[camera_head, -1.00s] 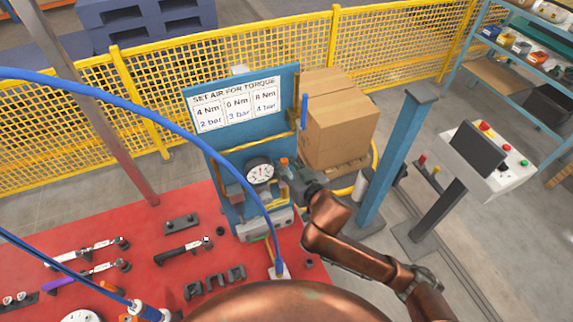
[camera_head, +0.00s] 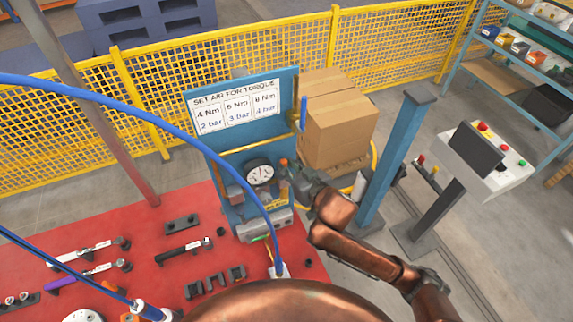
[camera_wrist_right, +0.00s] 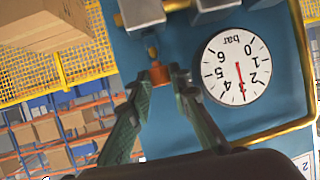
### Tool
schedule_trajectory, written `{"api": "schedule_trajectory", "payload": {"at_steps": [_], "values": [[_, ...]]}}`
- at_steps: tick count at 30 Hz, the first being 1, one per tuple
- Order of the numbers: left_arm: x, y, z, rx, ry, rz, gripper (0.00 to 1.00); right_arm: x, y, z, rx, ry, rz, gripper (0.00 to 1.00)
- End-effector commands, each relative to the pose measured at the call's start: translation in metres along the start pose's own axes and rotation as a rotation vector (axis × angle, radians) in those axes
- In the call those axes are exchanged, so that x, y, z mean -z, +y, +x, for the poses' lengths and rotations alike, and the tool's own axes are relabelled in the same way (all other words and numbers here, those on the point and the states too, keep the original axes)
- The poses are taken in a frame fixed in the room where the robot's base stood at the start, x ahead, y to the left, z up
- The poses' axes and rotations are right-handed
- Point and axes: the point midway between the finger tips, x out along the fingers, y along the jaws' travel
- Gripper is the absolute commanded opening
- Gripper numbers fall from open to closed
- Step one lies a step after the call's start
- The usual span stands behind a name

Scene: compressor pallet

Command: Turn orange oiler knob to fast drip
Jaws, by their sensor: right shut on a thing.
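The orange oiler knob (camera_head: 284,162) is a small cap on the blue air panel (camera_head: 226,166), just right of the round pressure gauge (camera_head: 260,173). In the right wrist view the knob (camera_wrist_right: 159,74) sits between the tips of my right gripper (camera_wrist_right: 158,80), which is shut on it. In the head view my right gripper (camera_head: 292,178) reaches the panel from the right, and its fingers are hard to make out. The gauge also shows in the wrist view (camera_wrist_right: 237,66), upside down, with its needle near 3 bar. My left gripper is not in view.
A blue hose (camera_head: 150,98) arcs across the panel's front. The red table (camera_head: 150,240) holds several tools and dark blocks. Cardboard boxes (camera_head: 335,120) stand behind the panel at right. A blue post (camera_head: 392,160) and a control stand (camera_head: 480,160) are farther right.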

Motion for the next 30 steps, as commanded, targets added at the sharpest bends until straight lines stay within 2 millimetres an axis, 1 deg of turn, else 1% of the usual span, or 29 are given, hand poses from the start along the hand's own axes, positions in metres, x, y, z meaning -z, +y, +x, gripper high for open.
{"api": "schedule_trajectory", "payload": {"at_steps": [1, 3, 12, 13, 15, 16, 25, 28, 30], "values": [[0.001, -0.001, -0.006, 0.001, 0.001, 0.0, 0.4, 0.001, 0.001, -0.002, 0.019, -0.004, -0.006, 0.0], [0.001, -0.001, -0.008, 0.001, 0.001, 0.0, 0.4, 0.001, 0.001, -0.002, 0.04, -0.002, -0.013, 0.0], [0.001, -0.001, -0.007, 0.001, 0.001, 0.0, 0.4, 0.0, 0.0, -0.001, 0.051, 0.0, -0.017, 0.0], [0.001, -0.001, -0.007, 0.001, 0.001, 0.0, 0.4, 0.0, 0.0, -0.001, 0.05, 0.0, -0.017, 0.2], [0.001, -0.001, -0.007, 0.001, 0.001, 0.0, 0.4, 0.0, 0.001, -0.001, 0.05, 0.0, -0.016, 0.25], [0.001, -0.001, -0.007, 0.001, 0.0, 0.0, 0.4, 0.0, 0.001, -0.001, 0.05, 0.0, -0.016, 0.25], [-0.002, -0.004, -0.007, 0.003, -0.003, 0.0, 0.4, 0.0, 0.001, -0.004, 0.049, 0.0, -0.016, 0.25], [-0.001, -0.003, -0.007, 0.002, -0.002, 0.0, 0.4, -0.001, 0.001, -0.014, 0.049, 0.0, -0.016, 0.25], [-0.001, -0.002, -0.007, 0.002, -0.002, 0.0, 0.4, -0.001, 0.002, -0.025, 0.05, 0.0, -0.016, 0.25]]}}
